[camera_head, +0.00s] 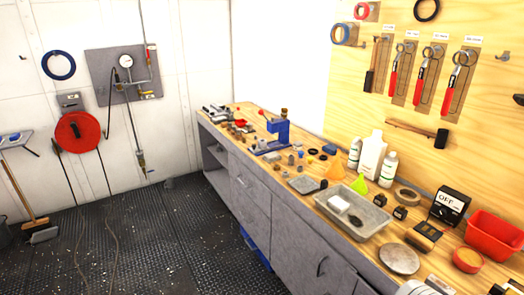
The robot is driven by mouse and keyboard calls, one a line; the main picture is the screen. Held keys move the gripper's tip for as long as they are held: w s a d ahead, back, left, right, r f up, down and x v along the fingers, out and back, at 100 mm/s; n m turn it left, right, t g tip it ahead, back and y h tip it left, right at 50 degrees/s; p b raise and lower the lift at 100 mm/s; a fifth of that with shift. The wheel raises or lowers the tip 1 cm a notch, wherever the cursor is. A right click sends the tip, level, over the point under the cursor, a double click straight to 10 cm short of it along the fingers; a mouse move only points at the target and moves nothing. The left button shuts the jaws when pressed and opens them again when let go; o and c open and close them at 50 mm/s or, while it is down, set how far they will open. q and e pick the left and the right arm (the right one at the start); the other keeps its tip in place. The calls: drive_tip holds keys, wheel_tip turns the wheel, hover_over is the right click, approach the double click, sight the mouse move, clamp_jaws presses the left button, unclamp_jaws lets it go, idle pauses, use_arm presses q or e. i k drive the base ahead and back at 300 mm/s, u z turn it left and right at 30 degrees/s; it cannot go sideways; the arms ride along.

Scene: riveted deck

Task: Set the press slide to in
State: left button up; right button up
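A blue press-like device (276,134) stands on the wooden workbench top, toward the back of the bench. It has an upright blue body on a low blue base, a brass-coloured top and a small red knob at its upper left. It is small in the picture, and I cannot make out a slide on it or tell whether one is in or out. Neither of my grippers can be made out in this view.
The workbench (308,224) runs along the right. A grey tray (352,210), bottles (372,152), funnels, a black box marked OFF (449,206) and a red bin (494,236) crowd its near part. Tools hang on the plywood wall. The dark floor at left is mostly open.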

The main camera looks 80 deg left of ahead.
sight(261, 146)
drive_tip(key=u, duration=4.65)
drive_tip(key=i, duration=2.95)
drive_tip(key=z, duration=2.95)
